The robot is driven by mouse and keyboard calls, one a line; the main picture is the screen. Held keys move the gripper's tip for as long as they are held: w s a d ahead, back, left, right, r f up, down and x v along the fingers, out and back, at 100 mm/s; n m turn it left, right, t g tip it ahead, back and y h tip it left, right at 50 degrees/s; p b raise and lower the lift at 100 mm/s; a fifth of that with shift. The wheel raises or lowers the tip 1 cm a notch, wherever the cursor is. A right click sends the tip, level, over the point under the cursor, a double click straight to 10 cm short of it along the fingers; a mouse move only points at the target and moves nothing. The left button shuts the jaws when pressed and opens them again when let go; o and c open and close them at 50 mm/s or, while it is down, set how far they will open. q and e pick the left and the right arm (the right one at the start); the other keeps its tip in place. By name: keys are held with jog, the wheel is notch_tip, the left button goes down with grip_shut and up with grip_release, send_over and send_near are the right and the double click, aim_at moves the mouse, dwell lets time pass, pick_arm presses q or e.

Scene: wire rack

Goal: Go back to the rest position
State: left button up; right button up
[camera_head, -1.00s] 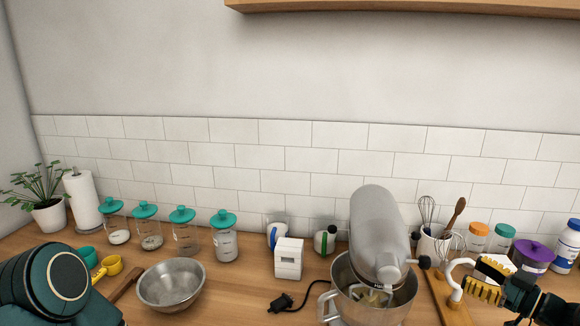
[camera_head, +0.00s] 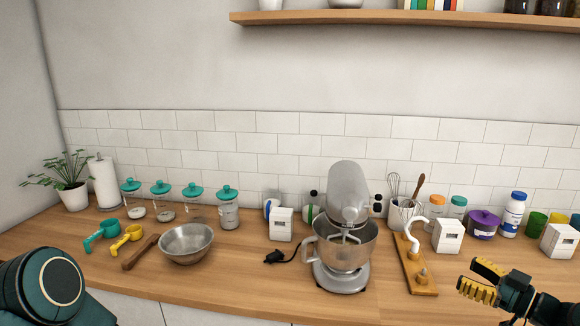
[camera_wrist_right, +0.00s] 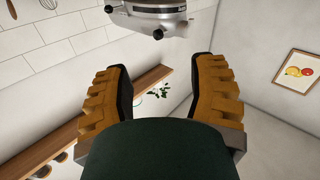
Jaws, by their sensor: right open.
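My right gripper (camera_head: 482,281) is at the lower right of the head view, in front of the counter. Its yellow-padded fingers are apart and nothing is between them. In the right wrist view the open fingers (camera_wrist_right: 168,95) also show with a gap between them. My left arm shows only as a dark green link at the lower left of the head view. The left gripper is out of view.
The wooden counter (camera_head: 230,280) holds a silver stand mixer (camera_head: 347,195), a metal bowl (camera_head: 187,243), a wooden board (camera_head: 417,270) with mixer tools, and several teal-lidded jars. A wooden shelf (camera_head: 400,19) hangs above. The counter's front edge is clear left of my right gripper.

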jog(key=w+a+f+m+h+b, duration=0.25)
jog(key=w+a+f+m, duration=0.3)
jog(key=a+f, duration=0.4)
jog(key=s+a+f+m+g+h, duration=0.2)
jog(key=a+f+m+g+h, duration=0.1)
jog(key=a+f, duration=0.8)
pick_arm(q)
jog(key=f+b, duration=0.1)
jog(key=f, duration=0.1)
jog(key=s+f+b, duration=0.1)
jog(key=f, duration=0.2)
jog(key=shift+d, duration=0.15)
pick_arm(e)
jog(key=s+a+f+g, duration=0.5)
jog(key=s+a+f, duration=0.2)
jog(key=s, duration=0.3)
jog(key=s+a+f+m+g, duration=0.1)
jog(key=s+a+f+g, duration=0.4)
jog(key=s, duration=0.5)
notch_tip(320, 180, down, 4)
jog(key=shift+s+a+r+h, duration=0.25)
jog(key=shift+s+a+h, duration=0.1)
jog(key=shift+a, duration=0.9)
jog(key=shift+w, duration=0.1)
